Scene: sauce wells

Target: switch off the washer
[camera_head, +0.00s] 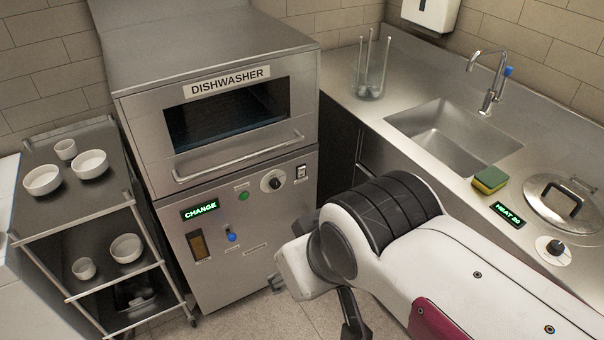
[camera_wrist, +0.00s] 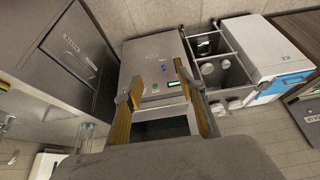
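The dishwasher (camera_head: 225,255) is a steel machine with a labelled upper door. Its lower panel has a green-lit display reading CHANGE (camera_head: 200,210), a small green button (camera_head: 243,196), a round knob (camera_head: 272,181) and a rocker switch (camera_head: 301,172) at upper right. A blue-ended lever (camera_head: 231,237) and a brownish window (camera_head: 197,245) are lower down. The rocker's position is too small to tell. In the wrist view, my gripper (camera_wrist: 160,96) is open and empty, its yellow-padded fingers apart in front of the dishwasher panel (camera_wrist: 152,52). The fingertips are not clear in the head view.
A trolley (camera_head: 75,215) with white bowls and cups stands left of the dishwasher. On the right, the steel counter (camera_head: 415,95) holds a sink (camera_head: 455,155), a sponge (camera_head: 490,180), a lidded pot (camera_head: 565,205) and a glass holder (camera_head: 370,80). Open floor lies before the dishwasher.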

